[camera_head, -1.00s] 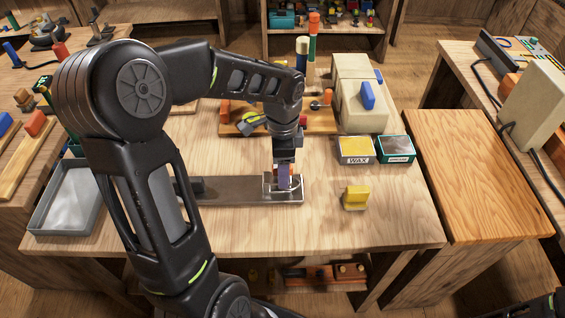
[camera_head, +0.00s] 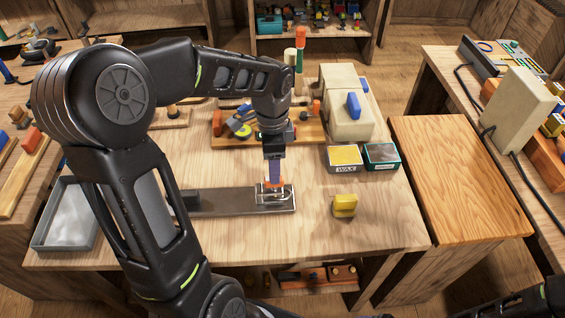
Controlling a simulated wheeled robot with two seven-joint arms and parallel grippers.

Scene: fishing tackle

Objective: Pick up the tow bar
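My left gripper (camera_head: 274,158) points straight down over the right end of a long grey metal plate (camera_head: 235,201). It appears shut on an upright blue-violet piece (camera_head: 275,172) with orange (camera_head: 273,185) at its lower end. This piece stands over a bright wire-like metal fitting (camera_head: 275,197) on the plate; whether they touch is unclear. I cannot tell for certain which of these is the tow bar. A dark block (camera_head: 191,200) sits at the plate's left, partly behind my arm. My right gripper is not in view; part of my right arm shows at the lower right.
A yellow block (camera_head: 344,205) lies right of the plate. Behind it are a yellow WAX tin (camera_head: 344,158), a green tin (camera_head: 382,156) and a cream machine (camera_head: 347,110) with a blue part. A grey tray (camera_head: 66,222) lies at the left. The bench's front right is clear.

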